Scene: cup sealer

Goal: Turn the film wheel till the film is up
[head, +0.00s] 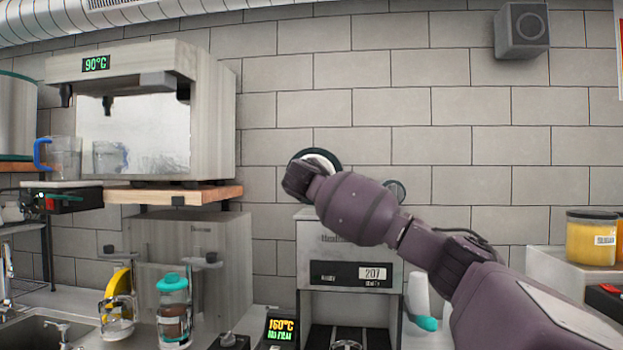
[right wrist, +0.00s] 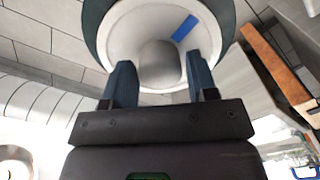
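The film wheel (head: 319,158) is a white disc with a dark teal rim above the sealing machine (head: 318,245), partly hidden by my right gripper and arm in the head view. In the right wrist view the wheel (right wrist: 205,55) fills the top, with a grey round hub (right wrist: 160,65) and a blue mark (right wrist: 185,28) at upper right. My right gripper (right wrist: 160,80) is at the wheel, its two fingers apart on either side of the hub. A small gap shows beside the right finger. A small display (head: 282,330) reads 160°C and seems to read "NO FILM". My left gripper is not in view.
A smaller round part (head: 394,190) sits right of the wheel, behind my arm. A 90°C machine (head: 150,110) stands on a wooden shelf (head: 180,194) at left. A white and teal bottle (head: 419,300) stands right of the sealer. Yellow jars (head: 592,238) are far right.

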